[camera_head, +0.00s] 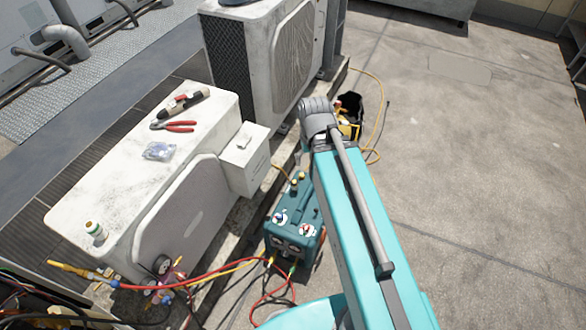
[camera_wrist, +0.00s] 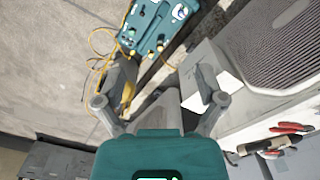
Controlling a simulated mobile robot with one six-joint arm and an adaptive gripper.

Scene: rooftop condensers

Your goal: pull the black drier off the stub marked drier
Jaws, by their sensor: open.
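I cannot make out the black drier or the stub marked drier in either view. An opened unit with pipes and wires (camera_head: 40,300) is partly cut off at the lower left of the head view; no label is readable there. My gripper (camera_wrist: 163,76) is open in the wrist view, its two fingers spread wide with nothing held between them. It hangs above the ground and the condenser edge, away from the opened unit.
A white condenser (camera_head: 75,200) carries red pliers (camera_head: 175,126), a dark-tipped tool (camera_head: 183,103), a small bag (camera_head: 158,151) and a small can (camera_head: 95,230). A teal machine (camera_head: 292,215) with red and yellow hoses stands beside it. A second condenser (camera_head: 250,50) stands behind. Concrete at right is clear.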

